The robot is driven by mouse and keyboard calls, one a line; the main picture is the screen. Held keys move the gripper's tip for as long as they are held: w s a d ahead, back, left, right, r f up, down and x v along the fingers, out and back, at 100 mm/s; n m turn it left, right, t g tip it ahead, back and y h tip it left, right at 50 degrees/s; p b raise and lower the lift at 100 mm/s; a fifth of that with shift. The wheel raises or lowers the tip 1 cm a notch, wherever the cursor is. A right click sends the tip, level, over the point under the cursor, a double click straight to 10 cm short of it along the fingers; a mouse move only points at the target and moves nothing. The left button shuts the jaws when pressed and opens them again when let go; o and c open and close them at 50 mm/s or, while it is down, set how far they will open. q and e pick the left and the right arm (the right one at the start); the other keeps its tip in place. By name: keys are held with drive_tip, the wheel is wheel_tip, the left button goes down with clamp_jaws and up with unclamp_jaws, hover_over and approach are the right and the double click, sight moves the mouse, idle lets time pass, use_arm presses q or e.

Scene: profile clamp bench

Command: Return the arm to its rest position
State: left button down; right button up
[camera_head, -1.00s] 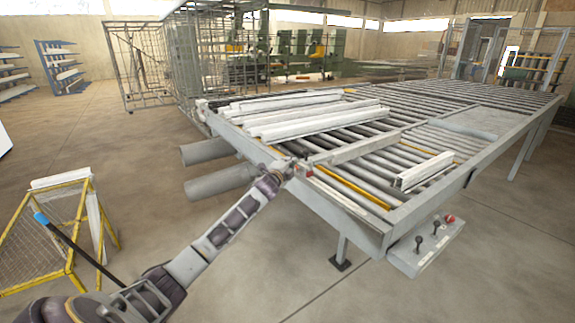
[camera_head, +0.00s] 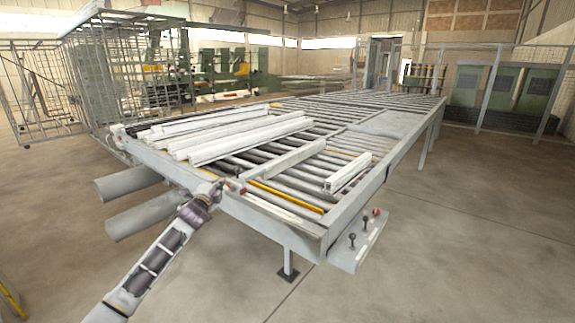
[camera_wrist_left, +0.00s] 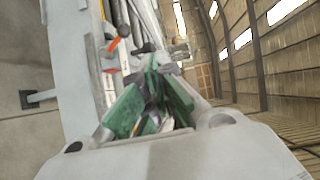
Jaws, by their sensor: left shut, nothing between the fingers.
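My left arm (camera_head: 160,260) reaches from the bottom left of the head view up to the near left edge of the roller bench (camera_head: 270,229). My left gripper (camera_head: 222,185) is at the arm's far end, small in the picture, close to that edge; I cannot tell whether it touches. In the left wrist view the gripper (camera_wrist_left: 152,72) shows its green finger pads close together, shut with nothing held. My right gripper is in neither view.
Several pale profiles (camera_head: 215,135) lie on the rollers, and a short profile (camera_head: 348,173) lies further right. A lever box (camera_head: 360,240) juts from the bench's near end. Two grey cylinders (camera_head: 130,183) project at left. The floor (camera_head: 450,260) at right is clear.

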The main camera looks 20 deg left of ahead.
use_arm(q)
drive_tip(key=shift+n, duration=0.3)
